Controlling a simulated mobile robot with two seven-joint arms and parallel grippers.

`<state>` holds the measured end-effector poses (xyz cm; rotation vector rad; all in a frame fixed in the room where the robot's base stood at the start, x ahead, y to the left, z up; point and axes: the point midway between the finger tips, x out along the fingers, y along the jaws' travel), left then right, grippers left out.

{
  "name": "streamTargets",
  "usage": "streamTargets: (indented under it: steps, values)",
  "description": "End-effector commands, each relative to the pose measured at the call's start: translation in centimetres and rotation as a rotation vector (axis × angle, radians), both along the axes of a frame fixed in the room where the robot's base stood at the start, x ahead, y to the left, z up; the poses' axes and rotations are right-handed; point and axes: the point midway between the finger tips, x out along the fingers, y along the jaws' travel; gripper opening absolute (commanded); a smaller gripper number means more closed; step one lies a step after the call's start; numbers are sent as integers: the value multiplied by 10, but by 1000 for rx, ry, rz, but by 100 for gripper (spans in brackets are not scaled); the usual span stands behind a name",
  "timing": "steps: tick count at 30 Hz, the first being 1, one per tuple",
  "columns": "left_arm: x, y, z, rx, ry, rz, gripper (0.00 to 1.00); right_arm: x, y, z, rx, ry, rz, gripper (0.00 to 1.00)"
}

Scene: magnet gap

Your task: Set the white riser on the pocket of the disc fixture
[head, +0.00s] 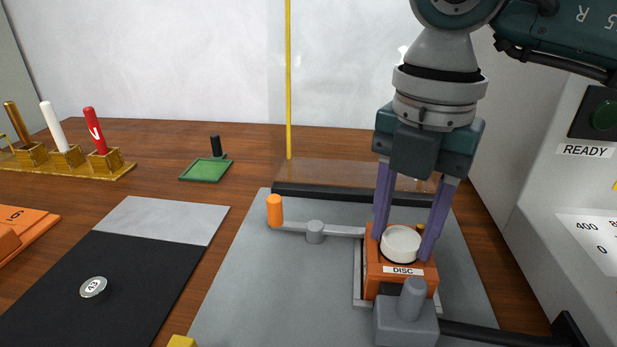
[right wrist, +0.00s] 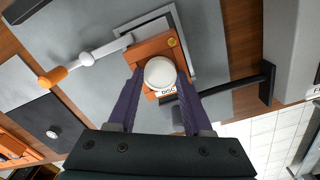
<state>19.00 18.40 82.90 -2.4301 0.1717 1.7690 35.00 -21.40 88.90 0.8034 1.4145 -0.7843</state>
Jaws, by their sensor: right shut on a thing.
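The white riser (head: 401,244) is a short round piece at the orange disc fixture (head: 388,285), which bears a DISC label. My right gripper (head: 406,250) points down with its purple fingers on either side of the riser, shut on it. The riser also shows in the right wrist view (right wrist: 160,72), between the fingertips and over the middle of the fixture (right wrist: 148,48). I cannot tell whether its underside touches the pocket, which it hides. My left gripper is in neither view.
A lever with an orange knob (head: 275,210) reaches toward the fixture from the left. A grey clamp-like block (head: 406,318) stands in front of it. A disc marked 43 (head: 93,287) lies on the black mat (head: 120,270). The grey plate left of the fixture is mostly clear.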

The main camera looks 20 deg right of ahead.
Motion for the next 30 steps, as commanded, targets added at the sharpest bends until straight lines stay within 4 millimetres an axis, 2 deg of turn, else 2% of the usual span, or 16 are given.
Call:
streamTargets:
  steps: [11,12,21,26,27,30]
  values:
    - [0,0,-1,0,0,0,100,0,0,-2,0,0,0,0]
    - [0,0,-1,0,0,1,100,0,0,-2,0,0,0,53]
    - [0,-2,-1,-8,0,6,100,0,0,-2,-1,1,0,85]
    - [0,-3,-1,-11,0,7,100,0,0,-2,-1,1,0,85]
    - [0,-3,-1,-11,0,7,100,0,0,-2,-1,2,0,78]
    - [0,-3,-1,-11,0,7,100,0,0,-2,-1,1,0,70]
